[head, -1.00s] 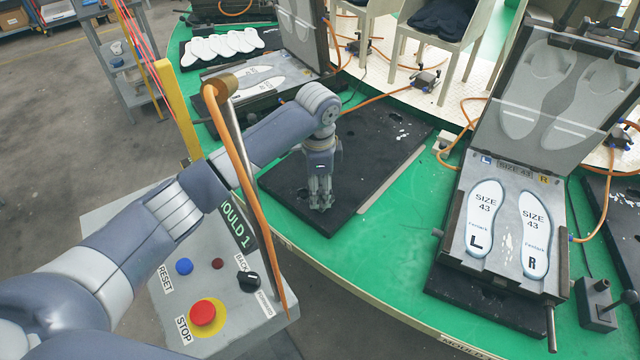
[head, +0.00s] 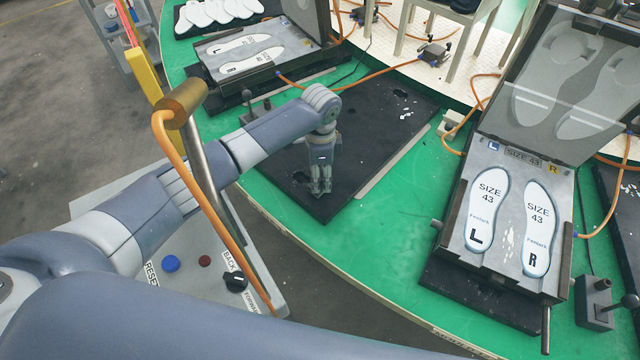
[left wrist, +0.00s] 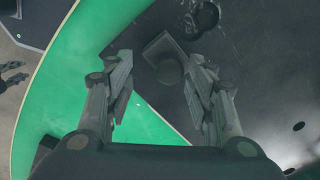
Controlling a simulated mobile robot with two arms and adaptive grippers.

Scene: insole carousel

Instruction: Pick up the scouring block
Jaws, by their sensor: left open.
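My left gripper (head: 320,190) points down over the near part of a black mat (head: 372,125) on the green platform. In the left wrist view the left gripper (left wrist: 165,88) is open, with nothing between its fingers. My right gripper cannot be made out in the head view.
An open mould (head: 515,275) with two size 43 insoles stands at right, another mould (head: 245,66) behind left. A control box (head: 190,290) and a post with an orange hose (head: 205,215) stand near my left arm.

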